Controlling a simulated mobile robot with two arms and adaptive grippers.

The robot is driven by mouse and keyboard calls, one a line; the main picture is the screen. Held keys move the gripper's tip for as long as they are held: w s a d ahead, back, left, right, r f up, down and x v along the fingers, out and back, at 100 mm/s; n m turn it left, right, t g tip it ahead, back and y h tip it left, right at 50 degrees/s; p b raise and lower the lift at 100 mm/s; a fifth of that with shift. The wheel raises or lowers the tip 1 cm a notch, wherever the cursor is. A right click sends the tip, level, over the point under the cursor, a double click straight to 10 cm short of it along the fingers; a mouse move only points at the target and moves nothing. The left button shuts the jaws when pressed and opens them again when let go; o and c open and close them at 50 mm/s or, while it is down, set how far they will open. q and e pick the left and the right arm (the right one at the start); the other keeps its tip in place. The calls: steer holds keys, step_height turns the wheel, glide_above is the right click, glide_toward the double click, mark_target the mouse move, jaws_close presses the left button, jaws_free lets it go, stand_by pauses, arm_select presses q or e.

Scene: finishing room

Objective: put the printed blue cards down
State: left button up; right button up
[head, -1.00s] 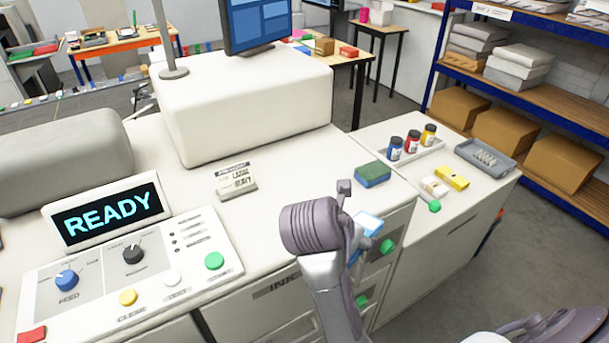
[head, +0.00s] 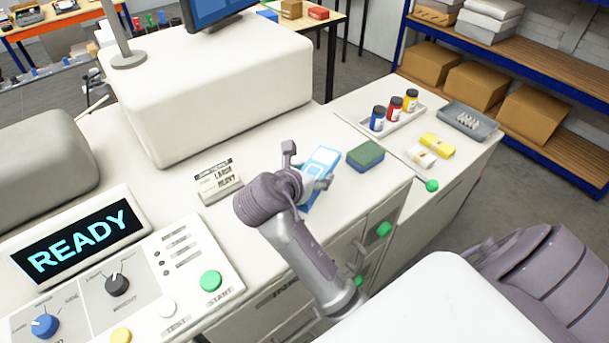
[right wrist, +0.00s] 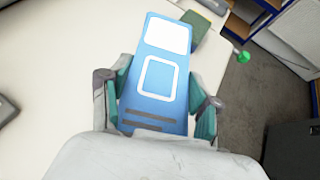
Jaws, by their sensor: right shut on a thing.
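The printed blue cards (head: 322,163) show as a light blue piece with white panels, held in my right gripper (head: 305,182) over the white machine top, left of the green and blue sponge. In the right wrist view the blue cards (right wrist: 158,78) lie between the two fingers of my right gripper (right wrist: 160,105), with white panels and dark bars facing up. I cannot tell whether the cards touch the surface below. The lower end of the cards is hidden by the wrist. My left gripper is not in view.
A sponge (head: 366,157) lies right of the cards. A tray of ink bottles (head: 412,117), yellow and white blocks (head: 437,146) and a grey tray (head: 468,121) are farther right. White top (head: 270,150) behind the gripper is clear.

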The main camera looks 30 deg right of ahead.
mark_target(306, 168)
steer(key=w+f, duration=0.1)
steer(key=w+d, duration=0.1)
steer(key=w, duration=0.1)
steer(key=w+f, duration=0.1)
steer(key=shift+w+d+f+p, duration=0.15)
steer(key=shift+w+f+p, duration=0.1)
steer(key=shift+f+p, duration=0.05)
steer(key=shift+w+f, duration=0.15)
steer(key=shift+f, duration=0.45)
step_height(306, 168, down, 2)
steer(key=shift+f+p, duration=0.15)
steer(key=shift+p, duration=0.45)
steer(key=shift+f, duration=0.3)
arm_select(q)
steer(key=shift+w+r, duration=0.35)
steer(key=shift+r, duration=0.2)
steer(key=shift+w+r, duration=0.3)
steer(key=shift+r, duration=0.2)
arm_select(e)
steer(key=shift+f, duration=0.2)
steer(key=o, duration=1.3)
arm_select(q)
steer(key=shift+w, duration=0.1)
arm_select(e)
steer(key=shift+o, duration=0.2)
